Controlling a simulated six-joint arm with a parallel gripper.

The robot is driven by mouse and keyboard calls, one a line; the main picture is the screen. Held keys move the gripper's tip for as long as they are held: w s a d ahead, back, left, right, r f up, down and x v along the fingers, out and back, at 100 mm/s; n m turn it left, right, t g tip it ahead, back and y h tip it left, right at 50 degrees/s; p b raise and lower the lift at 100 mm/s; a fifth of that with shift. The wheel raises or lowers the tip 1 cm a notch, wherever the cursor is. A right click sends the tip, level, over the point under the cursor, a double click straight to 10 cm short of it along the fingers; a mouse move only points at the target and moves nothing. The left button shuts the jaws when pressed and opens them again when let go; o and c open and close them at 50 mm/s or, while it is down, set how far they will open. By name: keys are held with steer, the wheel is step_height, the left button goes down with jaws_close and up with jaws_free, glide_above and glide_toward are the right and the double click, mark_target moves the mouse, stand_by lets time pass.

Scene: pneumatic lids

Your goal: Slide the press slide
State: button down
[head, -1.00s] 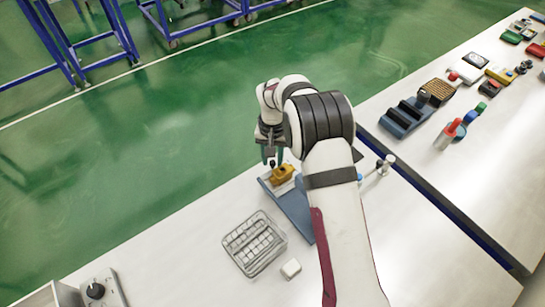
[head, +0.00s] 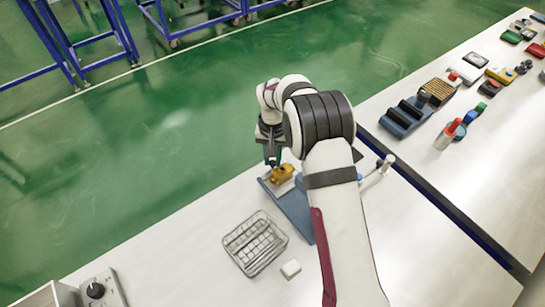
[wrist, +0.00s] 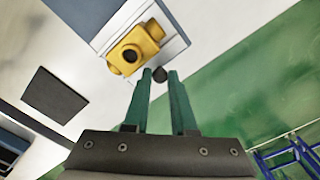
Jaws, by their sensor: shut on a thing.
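The press slide is a yellow block (head: 284,174) with a round dark-centred boss, at the far end of a blue-grey base (head: 296,208). In the wrist view the yellow block (wrist: 138,48) is just beyond the fingertips, on the pale end of the base (wrist: 172,47). A small dark knob (wrist: 159,74) sits between the green fingertips. My gripper (head: 272,163) points down at the block's left side, and in the wrist view my gripper (wrist: 160,78) is shut on this knob. My arm hides part of the base in the head view.
A wire basket (head: 255,243) and a small white block (head: 291,269) stand left of my arm. A grey box with a black dial (head: 97,291) is at lower left. The table edge and green floor lie beyond the slide. Several other devices stand on the right-hand table.

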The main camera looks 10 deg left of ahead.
mark_target(281, 167)
stand_by(0.8)
steer(key=shift+s+d, duration=1.35)
steer(key=c, duration=1)
jaws_free()
step_height(281, 167, up, 16)
steer(key=shift+f, duration=0.1)
